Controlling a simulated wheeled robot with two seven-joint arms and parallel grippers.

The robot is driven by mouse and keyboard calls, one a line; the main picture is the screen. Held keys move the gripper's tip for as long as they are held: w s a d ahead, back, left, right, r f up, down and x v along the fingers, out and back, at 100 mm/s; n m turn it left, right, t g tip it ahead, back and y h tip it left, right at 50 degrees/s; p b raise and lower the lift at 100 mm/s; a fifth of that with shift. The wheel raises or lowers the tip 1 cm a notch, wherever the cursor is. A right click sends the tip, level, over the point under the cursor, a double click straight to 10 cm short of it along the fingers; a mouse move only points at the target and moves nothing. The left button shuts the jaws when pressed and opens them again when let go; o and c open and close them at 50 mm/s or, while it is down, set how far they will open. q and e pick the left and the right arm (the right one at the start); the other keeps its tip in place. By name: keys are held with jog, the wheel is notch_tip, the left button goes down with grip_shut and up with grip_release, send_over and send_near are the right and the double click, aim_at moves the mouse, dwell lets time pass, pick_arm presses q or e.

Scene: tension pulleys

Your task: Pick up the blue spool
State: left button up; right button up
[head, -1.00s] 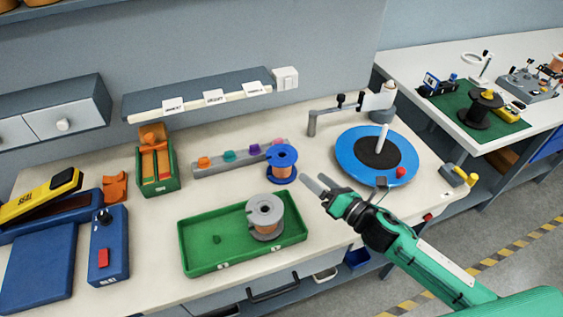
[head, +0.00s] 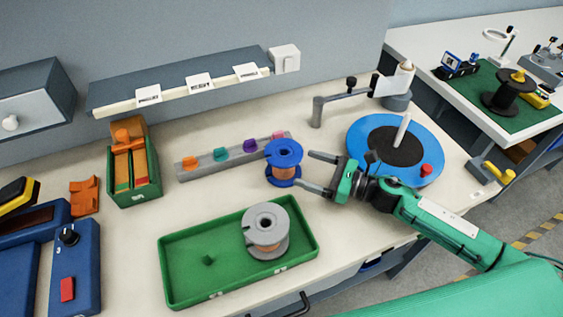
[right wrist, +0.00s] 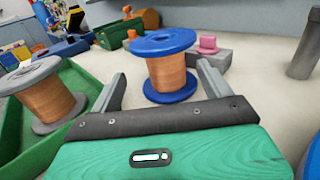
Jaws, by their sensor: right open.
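The blue spool (head: 284,151), with blue flanges and copper-coloured wire, stands upright on the bench behind the green tray. It also shows in the right wrist view (right wrist: 168,72), ahead of and between the fingers. My right gripper (head: 304,170) is open and empty, its fingers pointing left at the spool from its right side. The fingertips are close to the spool; I cannot tell if they touch it. My left gripper is not in view.
A grey spool (head: 266,218) stands in the green tray (head: 190,290), just in front of the blue spool. A grey rack with coloured pegs (head: 222,157) lies behind it.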

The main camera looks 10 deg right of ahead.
aim_at(284, 160)
jog(key=shift+w+f+b, duration=0.35)
jog(key=shift+w+f, duration=0.2)
jog(key=shift+f, duration=0.3)
jog(key=shift+a+r, duration=0.1)
jog(key=shift+w+a+r+p, duration=0.15)
jog(key=shift+a+r+p, duration=0.05)
jog(key=shift+a+p, duration=0.1)
jog(key=p+x, duration=0.2)
jog(key=x, duration=0.3)
jog(key=shift+w+a+r+p, duration=0.2)
jog(key=shift+a+p, duration=0.1)
jog(key=shift+p, duration=0.1)
jog(key=shift+w+a+f, duration=0.15)
jog(key=shift+w+a, duration=0.1)
jog(key=shift+a, duration=0.15)
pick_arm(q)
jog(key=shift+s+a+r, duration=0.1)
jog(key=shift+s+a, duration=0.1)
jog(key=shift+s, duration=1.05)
pick_arm(e)
jog(key=c, duration=1.6)
